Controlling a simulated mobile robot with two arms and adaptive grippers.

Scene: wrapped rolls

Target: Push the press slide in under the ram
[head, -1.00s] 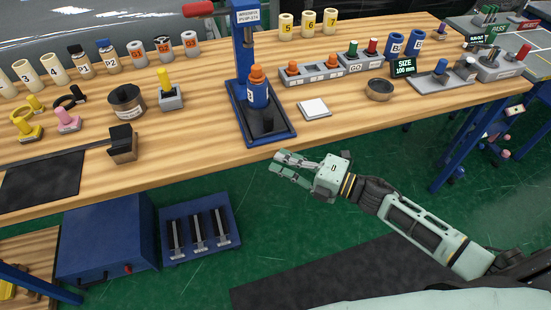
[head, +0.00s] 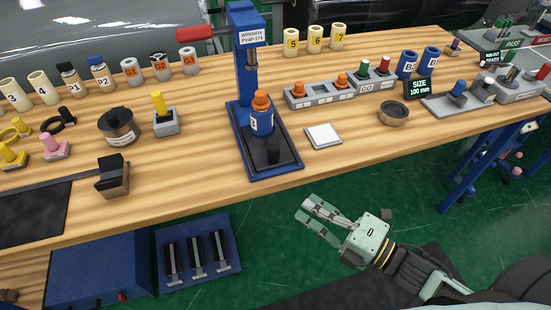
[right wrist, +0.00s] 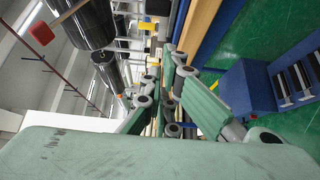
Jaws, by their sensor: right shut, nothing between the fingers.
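The blue press (head: 246,30) stands near the table's front edge, its ram (head: 252,60) on the upright column. Its dark slide (head: 283,160) lies on the blue base, with a black knob (head: 273,156) at the front. My right gripper (head: 304,208) is shut and empty, off the table's front edge, below and right of the press base, touching nothing. Its fingers also show in the right wrist view (right wrist: 170,95). My left gripper is out of view.
A white square pad (head: 323,135) lies right of the press, with a grey holder of orange pegs (head: 320,95) behind it.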

